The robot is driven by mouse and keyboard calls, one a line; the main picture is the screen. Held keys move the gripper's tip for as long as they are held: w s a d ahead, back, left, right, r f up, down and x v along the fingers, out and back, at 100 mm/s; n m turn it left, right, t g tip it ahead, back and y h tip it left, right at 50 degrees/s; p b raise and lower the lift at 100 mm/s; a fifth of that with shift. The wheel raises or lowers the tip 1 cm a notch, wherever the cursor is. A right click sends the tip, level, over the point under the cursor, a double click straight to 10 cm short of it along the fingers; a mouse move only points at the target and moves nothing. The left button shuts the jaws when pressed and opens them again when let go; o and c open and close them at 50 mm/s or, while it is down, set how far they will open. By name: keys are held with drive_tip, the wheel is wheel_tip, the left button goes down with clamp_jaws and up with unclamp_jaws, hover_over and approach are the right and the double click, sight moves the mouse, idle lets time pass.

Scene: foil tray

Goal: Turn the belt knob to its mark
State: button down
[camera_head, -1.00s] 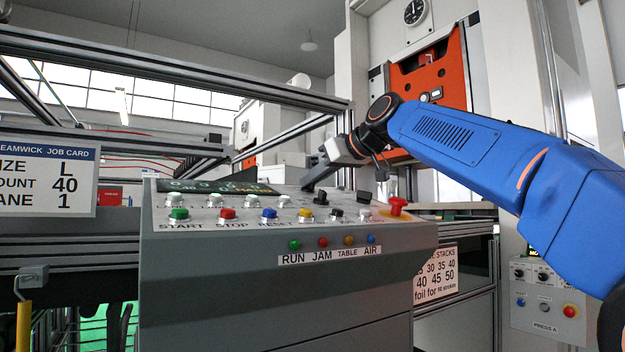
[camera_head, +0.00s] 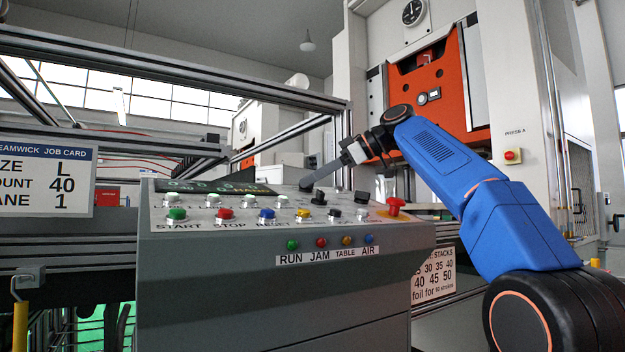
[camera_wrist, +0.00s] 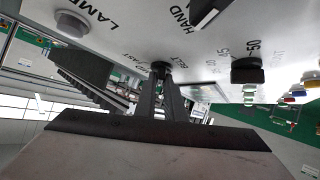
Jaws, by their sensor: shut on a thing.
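The belt knob (camera_wrist: 160,66) is a small dark knob on the pale panel, by the printed words BELT and FAST in the wrist view. My gripper (camera_wrist: 160,82) is shut on it, with both fingers reaching up to the knob and covering much of it. I cannot make out its pointer or its mark. In the head view my gripper (camera_head: 306,186) reaches in from the right, strongly tilted, with its tips at the rear of the control panel (camera_head: 160,222). The knob cannot be told apart from the fingertips there.
A black knob (camera_wrist: 247,70) with printed numbers is to the right in the wrist view, and a black switch stands near HAND. A red knob (camera_head: 395,206) and coloured buttons such as the green one (camera_head: 176,214) line the panel. A dark display (camera_head: 215,187) lies left of my fingertips.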

idle(0.5)
drive_tip(key=c, duration=1.8)
unclamp_jaws()
drive_tip(key=shift+c, duration=0.2)
